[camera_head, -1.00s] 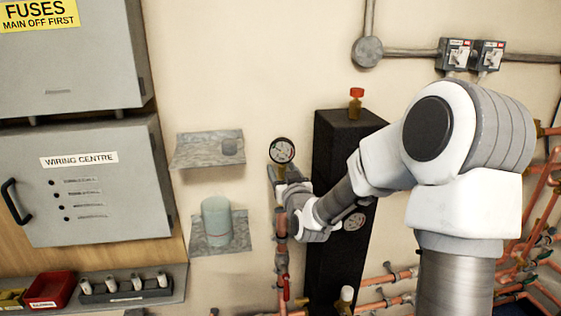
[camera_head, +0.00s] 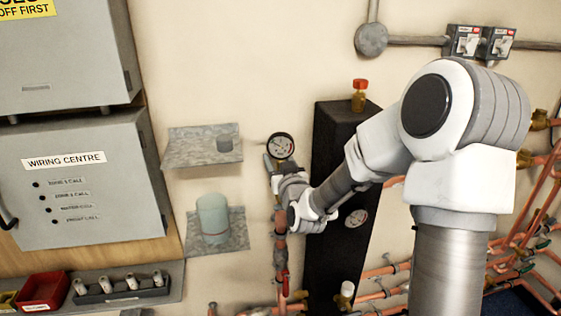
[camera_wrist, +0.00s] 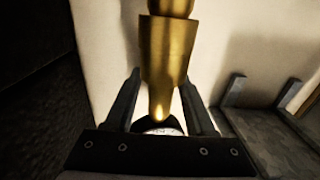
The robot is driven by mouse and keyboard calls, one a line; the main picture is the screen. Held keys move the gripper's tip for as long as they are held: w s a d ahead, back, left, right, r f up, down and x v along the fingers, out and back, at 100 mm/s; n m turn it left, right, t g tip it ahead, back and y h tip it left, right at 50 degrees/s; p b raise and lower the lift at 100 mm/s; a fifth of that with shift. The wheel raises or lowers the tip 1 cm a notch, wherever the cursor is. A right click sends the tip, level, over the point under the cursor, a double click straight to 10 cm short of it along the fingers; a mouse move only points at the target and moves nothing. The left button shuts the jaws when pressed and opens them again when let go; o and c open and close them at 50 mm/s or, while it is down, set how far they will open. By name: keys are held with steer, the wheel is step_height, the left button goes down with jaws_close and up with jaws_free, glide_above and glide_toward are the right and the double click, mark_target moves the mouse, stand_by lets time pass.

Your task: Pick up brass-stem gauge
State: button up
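The gauge (camera_head: 281,146) has a round white dial with a black rim and stands upright on the wall pipework in the head view. My gripper (camera_head: 274,166) is just below the dial, and my wrist hides much of what lies under it. In the wrist view a brass stem (camera_wrist: 163,62) comes down from the top between the two fingers of my gripper (camera_wrist: 160,82). Gaps show between the brass and the fingers, so the gripper looks open around it. A pale rounded piece (camera_wrist: 163,126) sits at the stem's lower end, partly hidden by the gripper.
Left of the gauge are two grey shelves, the upper (camera_head: 190,154) with a small grey cylinder and the lower with a pale green cylinder (camera_head: 212,217). Copper pipes (camera_head: 385,271) fill the lower right.

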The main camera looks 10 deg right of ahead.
jaws_close()
stand_by(1.2)
